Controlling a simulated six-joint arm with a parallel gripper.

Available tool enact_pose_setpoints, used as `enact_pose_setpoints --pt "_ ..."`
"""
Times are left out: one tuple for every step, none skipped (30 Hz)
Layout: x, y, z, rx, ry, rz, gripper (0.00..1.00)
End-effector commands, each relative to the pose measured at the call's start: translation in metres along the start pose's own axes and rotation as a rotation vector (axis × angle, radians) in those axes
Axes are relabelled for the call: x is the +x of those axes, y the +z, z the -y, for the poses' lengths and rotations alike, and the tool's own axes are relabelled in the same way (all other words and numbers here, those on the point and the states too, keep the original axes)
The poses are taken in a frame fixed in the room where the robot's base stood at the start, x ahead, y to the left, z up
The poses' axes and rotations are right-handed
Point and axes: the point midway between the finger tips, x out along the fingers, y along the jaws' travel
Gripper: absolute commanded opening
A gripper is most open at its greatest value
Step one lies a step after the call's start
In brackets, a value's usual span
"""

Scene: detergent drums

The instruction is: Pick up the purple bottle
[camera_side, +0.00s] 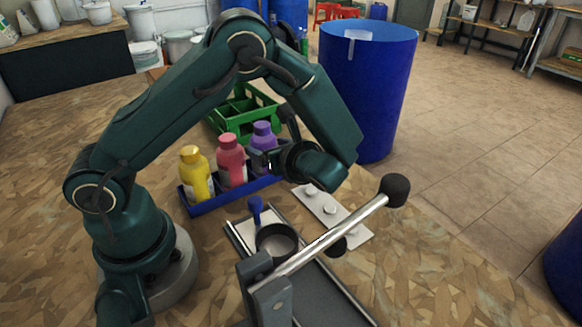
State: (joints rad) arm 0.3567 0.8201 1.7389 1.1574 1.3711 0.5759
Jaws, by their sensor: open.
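The purple bottle (263,137) stands upright at the right end of a blue tray (204,205), beside a pink bottle (231,160) and a yellow bottle (195,173). My gripper (268,164) is at the purple bottle's near right side and overlaps its lower body in this view. The jaws are open. The fingertips are small and dark, and I cannot tell whether they touch the bottle or stand around it. The bottle's lower part is partly hidden by my gripper.
A green crate (262,101) stands behind the bottles. A large blue drum (366,95) rises at the back right. Bare tabletop lies at front right.

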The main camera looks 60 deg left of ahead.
Motion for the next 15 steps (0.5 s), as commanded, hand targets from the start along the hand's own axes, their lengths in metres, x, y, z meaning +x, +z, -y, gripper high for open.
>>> enact_pose_setpoints --pt "0.003 0.0 -0.001 0.001 0.002 0.0 0.76" --pt "0.006 0.0 -0.001 0.001 0.003 0.001 0.76" --pt "0.011 0.0 -0.001 0.002 0.004 0.0 0.76" --pt "0.015 0.0 -0.001 0.001 0.005 0.0 0.76" --pt "0.019 0.0 -0.001 0.0 0.006 0.0 0.76" --pt "0.026 0.0 -0.001 0.001 0.006 0.001 0.76" --pt "0.032 0.0 -0.002 0.002 0.007 0.0 0.76" --pt "0.036 0.0 -0.002 0.002 0.007 0.0 0.76" --pt "0.042 0.0 -0.002 0.001 0.006 0.0 0.76" --pt "0.046 0.0 -0.001 0.0 0.005 0.0 0.76" --pt "0.05 0.0 -0.001 0.001 0.005 0.0 0.76" --pt "0.054 0.0 -0.001 0.001 0.005 0.0 0.76" --pt "0.056 0.0 -0.001 0.002 0.004 0.0 0.76" --pt "0.057 0.0 -0.001 0.002 0.003 -0.001 0.76" --pt "0.059 0.0 -0.001 0.001 0.002 -0.001 0.76"
